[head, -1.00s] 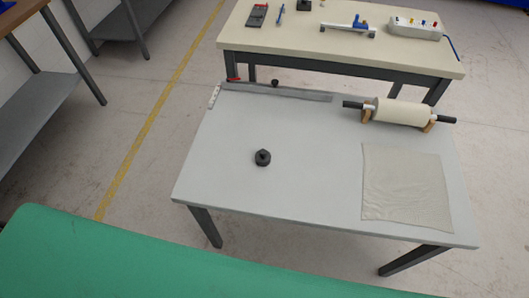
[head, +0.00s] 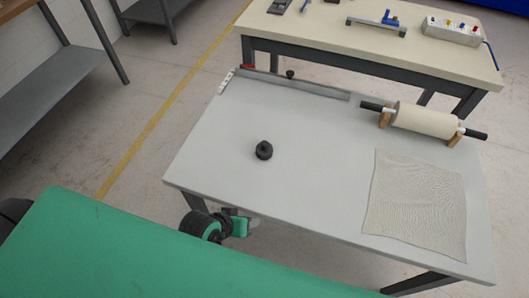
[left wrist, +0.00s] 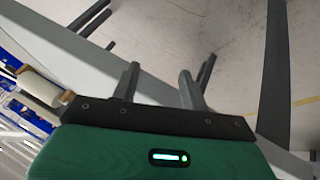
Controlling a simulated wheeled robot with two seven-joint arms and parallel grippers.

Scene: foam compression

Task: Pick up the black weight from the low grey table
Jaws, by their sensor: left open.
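The black weight (head: 264,150), a small round dark piece with a knob on top, stands on the left half of the low grey table (head: 315,180). Nothing touches it. My left gripper (head: 243,222) shows in the head view beside the table's near left edge, in front of and below the weight, its fingers hard to make out. In the left wrist view my left gripper (left wrist: 158,85) has its two fingers apart with nothing between them. The weight does not show there. My right gripper is in neither view.
A roller (head: 424,121) on wooden supports and a mesh sheet (head: 416,205) lie on the table's right side. A grey strip (head: 295,82) lies along the back edge. A green surface (head: 150,255) fills the near left. The tabletop around the weight is clear.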

